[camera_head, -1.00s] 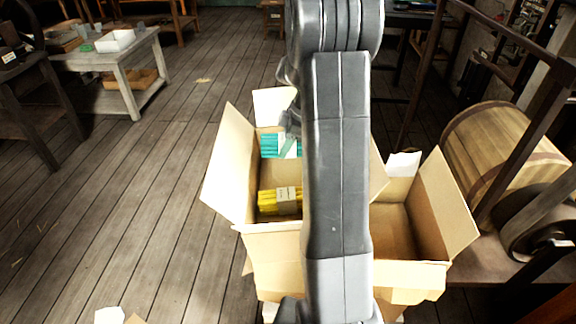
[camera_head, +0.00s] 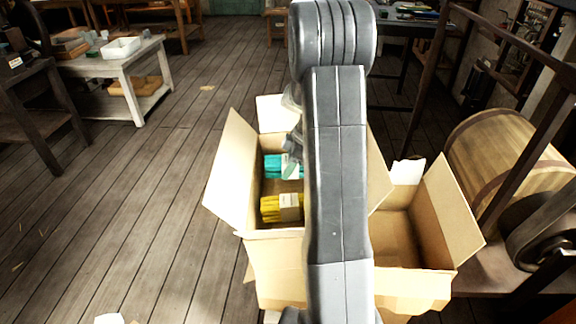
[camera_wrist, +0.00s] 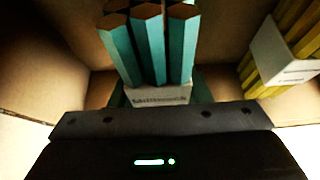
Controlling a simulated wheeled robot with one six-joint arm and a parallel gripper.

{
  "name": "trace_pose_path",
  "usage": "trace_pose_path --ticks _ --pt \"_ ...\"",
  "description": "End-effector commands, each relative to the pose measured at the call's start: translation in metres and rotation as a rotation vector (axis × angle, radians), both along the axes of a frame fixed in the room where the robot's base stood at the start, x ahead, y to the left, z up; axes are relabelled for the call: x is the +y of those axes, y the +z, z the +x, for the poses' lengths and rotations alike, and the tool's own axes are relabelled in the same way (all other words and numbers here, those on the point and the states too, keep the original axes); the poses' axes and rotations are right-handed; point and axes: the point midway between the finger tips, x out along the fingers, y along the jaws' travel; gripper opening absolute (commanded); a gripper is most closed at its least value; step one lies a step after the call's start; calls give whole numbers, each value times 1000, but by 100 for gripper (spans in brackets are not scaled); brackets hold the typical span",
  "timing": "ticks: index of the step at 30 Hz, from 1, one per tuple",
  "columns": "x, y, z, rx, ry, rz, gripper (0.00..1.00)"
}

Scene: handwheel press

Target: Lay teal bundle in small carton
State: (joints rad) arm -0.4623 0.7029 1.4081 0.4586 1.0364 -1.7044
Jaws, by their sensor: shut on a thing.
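The teal bundle (camera_head: 271,166), hexagonal sticks with a pale label band, is in the left, larger carton (camera_head: 229,170). In the wrist view the teal bundle (camera_wrist: 152,45) fills the top middle, its stick ends facing away from my gripper. My gripper (camera_head: 291,168) is shut on it at the label band; its green fingers show on both sides of the band in the wrist view. The small carton (camera_head: 447,212) stands open on the right. Its visible inside is empty. My arm hides part of both cartons and the bundle's right end.
A yellow bundle (camera_head: 280,208) with a label lies in the larger carton, nearer the camera than the teal one. Open flaps stand up around both cartons. A wooden barrel (camera_head: 510,160) and dark rails are at the right.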

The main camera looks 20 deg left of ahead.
Motion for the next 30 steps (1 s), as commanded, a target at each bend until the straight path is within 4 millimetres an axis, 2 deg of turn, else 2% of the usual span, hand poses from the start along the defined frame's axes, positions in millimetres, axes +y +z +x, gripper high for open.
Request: trace_pose_path --ticks 7,8,11,23,28,30 --pt "0 -4 0 -1 0 0 15" --pt "0 -4 0 0 0 0 45" --pt "0 -4 0 0 0 0 65" --pt "0 1 0 0 0 0 65" --pt "-2 17 2 -3 -2 1 65" --pt "-9 32 4 -6 -1 2 65"
